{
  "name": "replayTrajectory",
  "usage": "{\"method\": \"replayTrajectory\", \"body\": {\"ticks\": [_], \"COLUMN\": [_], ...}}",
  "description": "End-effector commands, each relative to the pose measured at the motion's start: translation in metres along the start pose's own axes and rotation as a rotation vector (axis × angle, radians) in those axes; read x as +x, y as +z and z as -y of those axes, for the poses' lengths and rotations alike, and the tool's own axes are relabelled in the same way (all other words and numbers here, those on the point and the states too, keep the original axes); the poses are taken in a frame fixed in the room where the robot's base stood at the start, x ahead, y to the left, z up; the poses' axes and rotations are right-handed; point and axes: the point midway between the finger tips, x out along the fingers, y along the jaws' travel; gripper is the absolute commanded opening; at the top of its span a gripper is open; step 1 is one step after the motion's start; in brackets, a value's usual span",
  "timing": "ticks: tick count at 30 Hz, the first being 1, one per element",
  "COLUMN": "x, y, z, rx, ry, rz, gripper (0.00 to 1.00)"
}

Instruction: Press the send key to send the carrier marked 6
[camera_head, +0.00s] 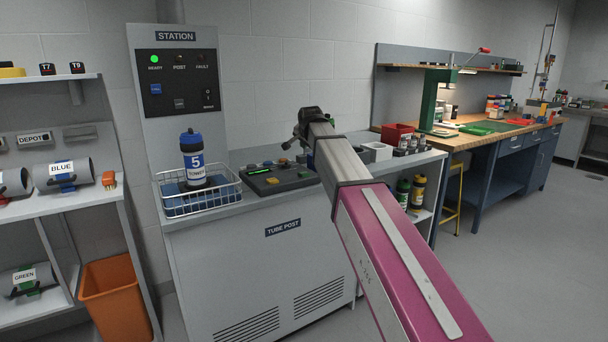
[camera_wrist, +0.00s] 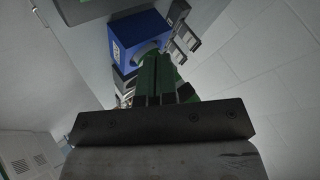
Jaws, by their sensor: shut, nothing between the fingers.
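No carrier marked 6 can be made out.
The station board (camera_head: 176,75) behind the basket has a lit green READY lamp. A shelf (camera_head: 50,210) at the left holds tubes labelled BLUE and GREEN, above an orange bin (camera_head: 113,295). Bottles and a red box (camera_head: 397,135) stand right of my arm. A wooden workbench (camera_head: 480,143) lies beyond.

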Motion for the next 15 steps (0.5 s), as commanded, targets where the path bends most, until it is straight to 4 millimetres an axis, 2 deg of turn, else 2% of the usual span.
{"method": "replayTrajectory", "body": {"ticks": [15], "x": [0.043], "y": [0.032], "z": [-0.032], "rx": [0.000], "ry": [0.001], "rz": [0.001], "gripper": [0.00]}}
